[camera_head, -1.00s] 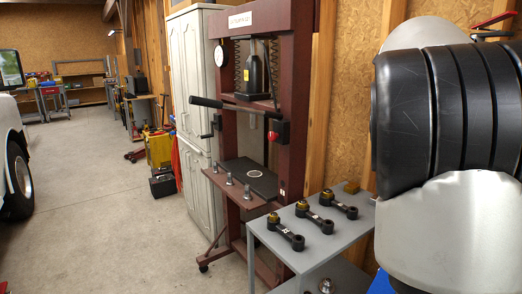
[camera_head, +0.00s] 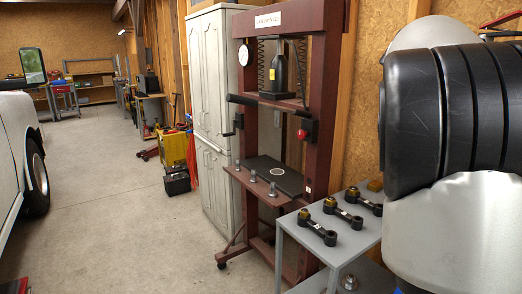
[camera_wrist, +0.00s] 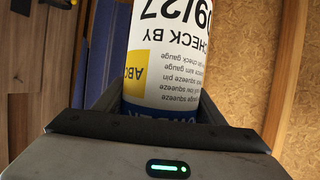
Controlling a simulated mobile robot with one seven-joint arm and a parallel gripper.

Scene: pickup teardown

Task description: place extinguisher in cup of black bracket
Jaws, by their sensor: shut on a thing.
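The extinguisher (camera_wrist: 165,55) fills the middle of the wrist view. It is a cylinder with a mostly white label, a yellow patch and a blue band, and the printing is upside down. My gripper (camera_wrist: 160,105) is shut on it, with a dark finger on each side. Its ends are out of the wrist view. In the head view a red lever (camera_head: 502,18) shows behind my arm at the upper right; it may be the extinguisher's handle. My arm hides the gripper there. I cannot make out the black bracket or its cup in either view.
A grey bench (camera_head: 350,236) with several black rods stands close, left of my arm. Behind it are a maroon shop press (camera_head: 325,100) and white cabinets (camera_head: 212,75). A white vehicle (camera_head: 12,150) stands at the left edge. The concrete floor (camera_head: 120,225) between is clear.

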